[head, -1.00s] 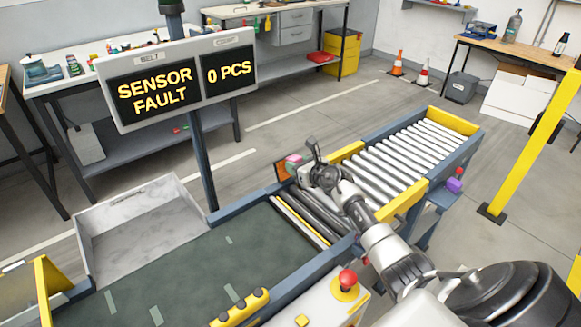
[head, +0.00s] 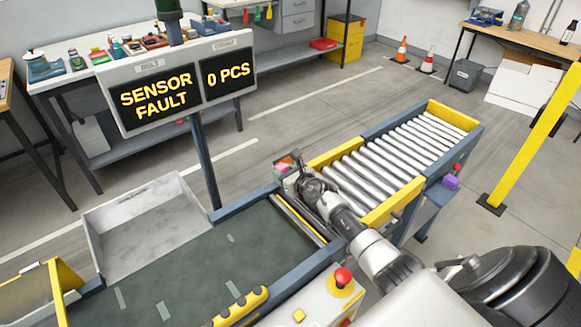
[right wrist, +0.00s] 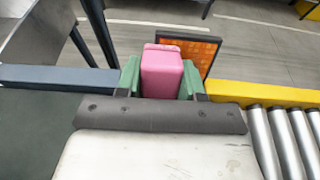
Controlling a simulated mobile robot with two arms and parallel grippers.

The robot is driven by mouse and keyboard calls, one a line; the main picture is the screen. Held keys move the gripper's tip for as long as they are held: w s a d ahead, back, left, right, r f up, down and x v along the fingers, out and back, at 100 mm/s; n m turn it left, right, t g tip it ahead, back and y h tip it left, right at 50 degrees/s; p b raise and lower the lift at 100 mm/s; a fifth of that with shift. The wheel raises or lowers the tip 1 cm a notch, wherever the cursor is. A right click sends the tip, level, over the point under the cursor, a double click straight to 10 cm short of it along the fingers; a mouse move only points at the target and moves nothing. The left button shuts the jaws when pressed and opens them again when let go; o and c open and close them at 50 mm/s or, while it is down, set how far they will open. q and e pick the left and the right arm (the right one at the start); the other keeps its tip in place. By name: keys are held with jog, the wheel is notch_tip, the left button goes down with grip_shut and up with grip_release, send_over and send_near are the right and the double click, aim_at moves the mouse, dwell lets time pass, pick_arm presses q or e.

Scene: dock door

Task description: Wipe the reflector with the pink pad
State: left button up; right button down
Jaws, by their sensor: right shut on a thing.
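The pink pad (right wrist: 161,68) is held upright between the green fingers of my right gripper (right wrist: 161,80) in the right wrist view. The reflector (right wrist: 204,50) is an orange panel in a dark frame just beyond the pad, standing at the conveyor's far side. The pad covers its left part, and I cannot tell whether they touch. In the head view my right gripper (head: 294,174) reaches across the conveyor to the far rail, by the reflector; pad and reflector are small and partly hidden there. My left gripper is out of view.
A sign on a post (head: 185,88) reads SENSOR FAULT and 0 PCS. The dark belt (head: 190,265) lies left of my arm, the rollers (head: 390,160) right. A grey tray (head: 150,225) sits beyond the belt. A red button (head: 343,277) is near my arm.

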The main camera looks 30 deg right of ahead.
jog(key=shift+a, duration=0.4)
jog(key=shift+d+r, duration=0.1)
jog(key=shift+s+r+p, duration=0.2)
jog(key=shift+s+p, duration=0.15)
jog(key=shift+p, duration=0.2)
jog(key=p+v, duration=0.2)
jog(key=v, duration=0.1)
jog(key=shift+s+r+p, duration=0.15)
jog(key=shift+r+p, duration=0.1)
jog(key=shift+p, duration=0.05)
jog(key=shift+p+v, duration=0.4)
jog(key=shift+v, duration=0.45)
jog(key=shift+f, duration=0.1)
